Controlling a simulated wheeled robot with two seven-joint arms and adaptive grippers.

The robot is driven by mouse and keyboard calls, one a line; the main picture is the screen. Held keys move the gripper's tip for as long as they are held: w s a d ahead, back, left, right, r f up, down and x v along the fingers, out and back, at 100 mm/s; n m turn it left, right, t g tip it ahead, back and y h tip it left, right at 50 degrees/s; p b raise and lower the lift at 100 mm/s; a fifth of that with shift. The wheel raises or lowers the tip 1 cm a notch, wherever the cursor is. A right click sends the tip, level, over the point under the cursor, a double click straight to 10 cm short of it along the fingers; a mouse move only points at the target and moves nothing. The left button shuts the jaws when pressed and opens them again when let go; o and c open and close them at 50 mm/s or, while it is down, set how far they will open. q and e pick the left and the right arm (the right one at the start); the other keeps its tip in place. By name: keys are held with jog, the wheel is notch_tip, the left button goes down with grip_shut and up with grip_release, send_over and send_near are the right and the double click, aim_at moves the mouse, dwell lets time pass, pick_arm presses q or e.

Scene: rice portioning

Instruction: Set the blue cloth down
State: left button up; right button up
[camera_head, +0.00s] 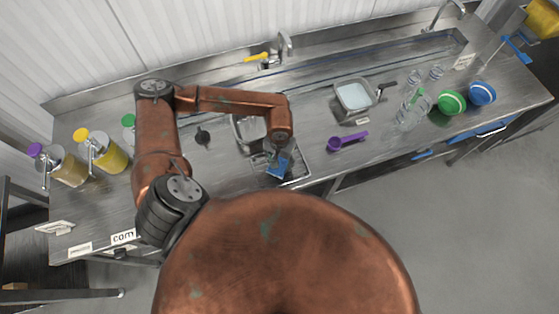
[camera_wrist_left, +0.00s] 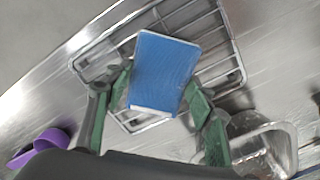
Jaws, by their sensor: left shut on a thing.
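The blue cloth (camera_wrist_left: 163,72) is a flat blue rectangle with a white edge in the left wrist view. It also shows in the head view (camera_head: 278,167), small and partly behind the wrist. My left gripper (camera_wrist_left: 160,108) has its green fingers on either side of the cloth and is shut on it. The gripper also shows in the head view (camera_head: 275,156). The cloth is over a metal wire rack (camera_wrist_left: 232,62) near the front edge of the counter; I cannot tell whether it touches the rack. My right gripper is in neither view.
A metal pan (camera_head: 238,138) stands just behind the rack. A purple scoop (camera_head: 347,141) lies to the right, with a pan of white contents (camera_head: 354,95) beyond it. Clear bottles and green (camera_head: 451,103) and blue (camera_head: 482,94) bowls stand farther right. Pump bottles (camera_head: 108,158) stand at left.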

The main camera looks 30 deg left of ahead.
aim_at(280, 163)
pick_arm(q)
jog(key=shift+f, duration=0.1)
jog(key=shift+c, duration=0.2)
jog(key=o, duration=0.6)
jog(key=shift+f, duration=0.1)
jog(key=o, duration=0.4)
jog(key=shift+r, duration=0.45)
notch_tip(280, 163, up, 12)
jog(key=shift+f+b, duration=0.2)
jog(key=shift+b, duration=1.05)
